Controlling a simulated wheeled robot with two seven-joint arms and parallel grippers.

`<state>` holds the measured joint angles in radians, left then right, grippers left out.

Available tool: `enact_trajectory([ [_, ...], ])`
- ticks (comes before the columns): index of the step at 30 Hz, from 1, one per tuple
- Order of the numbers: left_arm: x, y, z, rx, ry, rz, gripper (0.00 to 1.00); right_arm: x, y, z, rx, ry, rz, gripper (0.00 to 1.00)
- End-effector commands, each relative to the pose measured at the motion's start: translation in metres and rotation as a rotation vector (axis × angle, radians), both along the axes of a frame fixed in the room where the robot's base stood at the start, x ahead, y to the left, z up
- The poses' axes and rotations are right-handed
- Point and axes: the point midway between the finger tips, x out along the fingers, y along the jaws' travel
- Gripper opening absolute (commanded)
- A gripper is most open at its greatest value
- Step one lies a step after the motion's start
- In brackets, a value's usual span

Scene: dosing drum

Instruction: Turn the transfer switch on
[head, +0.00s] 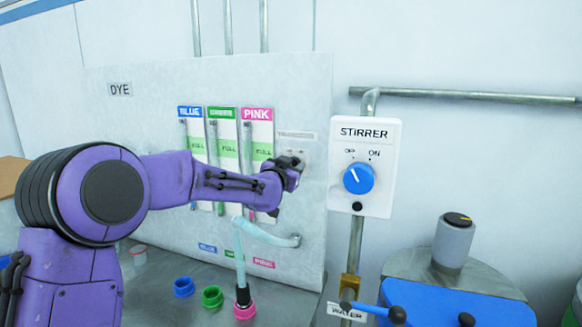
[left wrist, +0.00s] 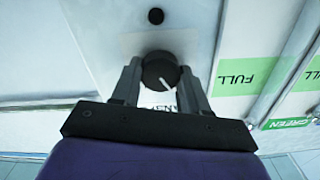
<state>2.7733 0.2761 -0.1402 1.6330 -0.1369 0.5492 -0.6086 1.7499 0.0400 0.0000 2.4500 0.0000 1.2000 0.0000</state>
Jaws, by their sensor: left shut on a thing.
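The transfer switch is a small dark round knob (left wrist: 160,70) on the white dye panel, with a white pointer mark that points down and to the right in the left wrist view. My left gripper (left wrist: 160,84) has one finger on each side of the knob and is shut on it. In the head view my left gripper (head: 291,170) reaches the panel just below a small label (head: 297,135) and mostly hides the knob. A dark round spot (left wrist: 156,16), apparently a lamp, is unlit beyond the knob. My right gripper is not in view.
A stirrer box (head: 362,168) with a blue knob stands just right of my gripper. Blue, green and pink gauges (head: 222,150) are to its left. Below, a pale hose (head: 240,250) runs to the pink socket (head: 244,311). A blue-lidded tank (head: 450,303) is at lower right.

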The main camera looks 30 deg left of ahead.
Motion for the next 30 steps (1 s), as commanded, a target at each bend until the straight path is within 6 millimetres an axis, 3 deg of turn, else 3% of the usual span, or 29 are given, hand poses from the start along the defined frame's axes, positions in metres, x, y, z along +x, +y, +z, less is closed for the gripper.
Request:
enact_trajectory([
  [11, 0.0, -0.001, -0.002, 0.13, 0.03, 0.0, 0.14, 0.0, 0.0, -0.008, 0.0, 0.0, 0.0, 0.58],
  [30, 0.001, -0.003, -0.003, 0.693, 0.165, -0.001, 0.14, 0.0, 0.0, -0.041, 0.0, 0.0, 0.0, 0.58],
])
